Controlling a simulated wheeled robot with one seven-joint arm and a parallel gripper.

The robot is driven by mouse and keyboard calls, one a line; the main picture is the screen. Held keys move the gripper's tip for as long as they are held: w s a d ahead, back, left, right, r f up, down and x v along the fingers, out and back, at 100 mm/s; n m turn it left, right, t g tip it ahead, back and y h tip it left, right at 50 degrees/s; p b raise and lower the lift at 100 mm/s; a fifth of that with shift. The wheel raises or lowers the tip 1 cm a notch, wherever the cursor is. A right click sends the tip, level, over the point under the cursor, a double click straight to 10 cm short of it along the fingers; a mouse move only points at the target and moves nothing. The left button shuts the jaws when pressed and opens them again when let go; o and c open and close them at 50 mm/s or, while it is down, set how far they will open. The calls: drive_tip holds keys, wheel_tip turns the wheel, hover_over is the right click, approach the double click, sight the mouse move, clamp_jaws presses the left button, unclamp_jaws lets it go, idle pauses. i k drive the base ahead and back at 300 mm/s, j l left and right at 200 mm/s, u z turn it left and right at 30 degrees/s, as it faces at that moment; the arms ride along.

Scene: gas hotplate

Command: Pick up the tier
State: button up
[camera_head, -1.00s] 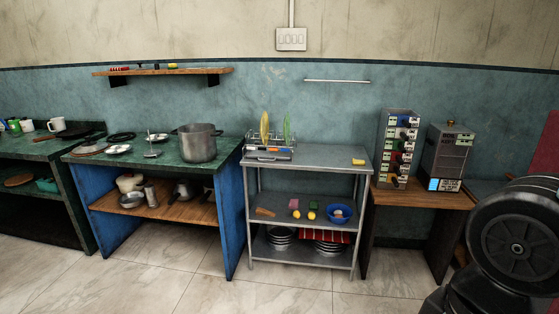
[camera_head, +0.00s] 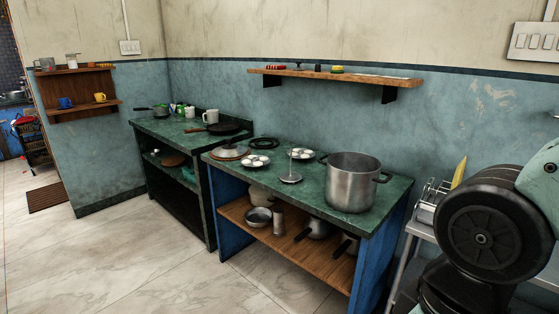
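Two small round metal plates with pale rounded shapes lie on the green counter, and they look like tiers. The left plate (camera_head: 255,160) is near the lidded pan. The right plate (camera_head: 302,154) is behind a metal disc with an upright rod (camera_head: 291,171). I cannot tell which of these the task calls the tier. A large steel pot (camera_head: 352,181) stands to their right. My gripper is out of view; only my own arm shows at the right edge.
The green counter (camera_head: 382,202) has a blue frame and a wooden lower shelf (camera_head: 330,262) with pans. A darker counter (camera_head: 160,126) stands to its left. A wall shelf (camera_head: 350,79) hangs above. The tiled floor (camera_head: 130,260) in front is clear.

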sight(299, 154)
drive_tip(key=i+j+u, duration=0.15)
drive_tip(key=i+u, duration=0.2)
drive_tip(key=i, duration=0.15)
drive_tip(key=i+u, duration=0.35)
drive_tip(key=i+l+u, duration=0.15)
drive_tip(key=i+u, duration=0.25)
drive_tip(key=i, duration=0.2)
drive_tip(key=i+j+z, duration=0.2)
drive_tip(key=i, duration=0.25)
drive_tip(key=i+z, duration=0.25)
drive_tip(key=i, duration=0.15)
drive_tip(key=i+j+z, duration=0.25)
drive_tip(key=i+z, duration=0.15)
drive_tip(key=i+j+z, duration=0.4)
drive_tip(key=k+l, duration=0.05)
